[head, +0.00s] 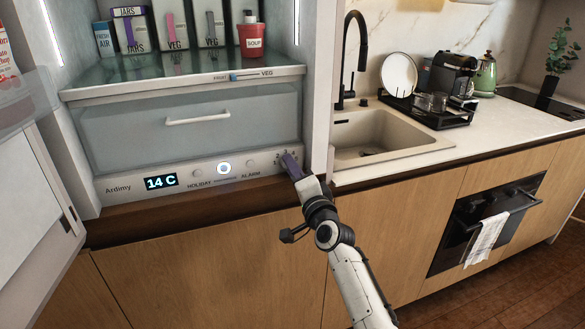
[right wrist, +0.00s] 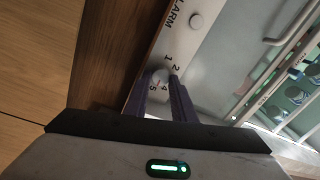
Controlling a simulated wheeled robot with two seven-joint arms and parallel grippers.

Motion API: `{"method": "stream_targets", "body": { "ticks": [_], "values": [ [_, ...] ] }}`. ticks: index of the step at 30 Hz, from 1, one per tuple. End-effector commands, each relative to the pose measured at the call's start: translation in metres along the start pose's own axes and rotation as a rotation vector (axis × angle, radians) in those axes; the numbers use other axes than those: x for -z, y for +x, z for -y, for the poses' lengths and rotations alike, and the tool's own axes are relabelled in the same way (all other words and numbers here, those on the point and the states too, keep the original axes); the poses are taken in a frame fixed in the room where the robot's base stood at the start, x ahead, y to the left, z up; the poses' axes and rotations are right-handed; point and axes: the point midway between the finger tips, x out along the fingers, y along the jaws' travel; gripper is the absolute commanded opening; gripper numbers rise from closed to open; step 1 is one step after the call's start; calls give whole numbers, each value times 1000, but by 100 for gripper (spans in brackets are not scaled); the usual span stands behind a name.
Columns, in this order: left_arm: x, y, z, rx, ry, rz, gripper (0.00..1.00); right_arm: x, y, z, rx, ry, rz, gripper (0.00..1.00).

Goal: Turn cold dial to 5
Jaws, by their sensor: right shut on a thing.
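The display (head: 161,181) reads 14 C. My left gripper is not in view.
The fridge door (head: 38,170) stands open at the left. The fridge's side wall (head: 318,90) and the sink (head: 385,135) lie to the right.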

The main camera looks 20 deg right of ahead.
Motion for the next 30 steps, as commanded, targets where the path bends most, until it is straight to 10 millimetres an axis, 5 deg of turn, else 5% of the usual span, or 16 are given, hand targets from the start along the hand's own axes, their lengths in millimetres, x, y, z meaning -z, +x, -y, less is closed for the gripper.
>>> {"method": "stream_targets", "body": {
  "ticks": [20, 21, 24, 30],
  "values": [
    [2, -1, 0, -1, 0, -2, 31, -1, 0, 0, -2, 69, -4, 1],
    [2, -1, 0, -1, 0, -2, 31, -1, 0, 0, -2, 69, -4, 25],
    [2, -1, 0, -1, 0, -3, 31, -1, 0, 0, -2, 68, -4, 42],
    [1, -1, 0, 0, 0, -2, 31, -1, 0, -3, -6, 66, -3, 42]
  ]
}}
